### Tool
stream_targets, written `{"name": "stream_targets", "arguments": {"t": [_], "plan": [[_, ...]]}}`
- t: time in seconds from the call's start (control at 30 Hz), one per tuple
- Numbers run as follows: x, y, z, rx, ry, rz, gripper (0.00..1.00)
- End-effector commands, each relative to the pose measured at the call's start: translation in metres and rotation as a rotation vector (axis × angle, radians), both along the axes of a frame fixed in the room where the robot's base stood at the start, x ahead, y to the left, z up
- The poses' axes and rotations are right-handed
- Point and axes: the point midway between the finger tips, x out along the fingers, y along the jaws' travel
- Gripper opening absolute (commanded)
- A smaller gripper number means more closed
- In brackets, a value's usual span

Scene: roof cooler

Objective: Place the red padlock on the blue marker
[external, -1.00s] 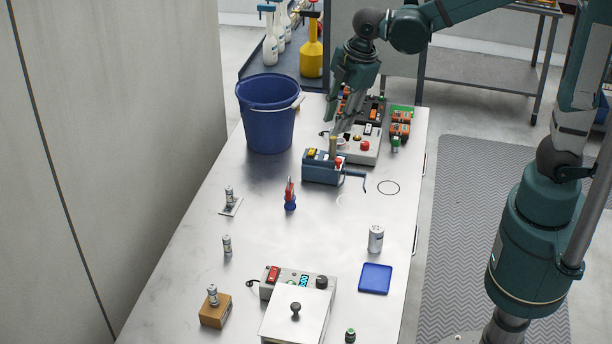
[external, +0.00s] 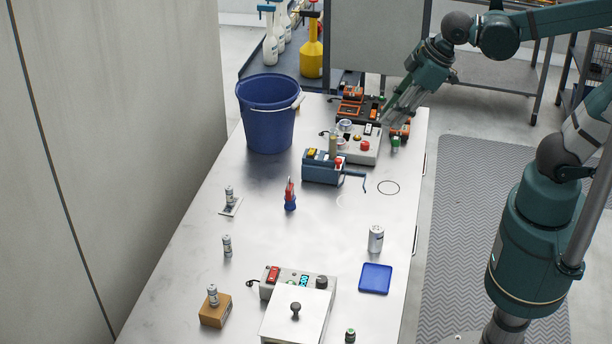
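My gripper (external: 387,121) is at the far right of the table, pointing down and left, above the right end of the grey control box. Its fingers are small and blurred against the clutter, so I cannot tell whether they are open or hold anything. I cannot single out the red padlock with certainty. Small orange-red items (external: 405,130) sit beside my gripper, partly hidden by it. A flat blue square (external: 375,279), likely the blue marker, lies at the right front of the table with nothing on it.
A control box (external: 362,152) and a blue crank device (external: 322,168) stand near my gripper. A blue bucket (external: 267,125) is at the back left. A red-and-blue item (external: 290,195) stands mid-table.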

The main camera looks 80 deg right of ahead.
Motion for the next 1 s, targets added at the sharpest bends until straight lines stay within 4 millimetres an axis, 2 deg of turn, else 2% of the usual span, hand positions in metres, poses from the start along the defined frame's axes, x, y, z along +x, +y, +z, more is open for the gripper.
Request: {"name": "stream_targets", "arguments": {"t": [0.03,0.3,0.5,0.7,1.0], "plan": [[-0.009,0.0,-0.001,0.013,-0.012,-0.025,0.26],[-0.044,0.001,-0.005,0.098,-0.077,-0.165,0.26],[-0.062,0.001,-0.01,0.149,-0.113,-0.243,0.26],[-0.069,0.001,-0.012,0.173,-0.127,-0.276,0.26],[-0.069,0.001,-0.012,0.175,-0.129,-0.278,0.26]]}}
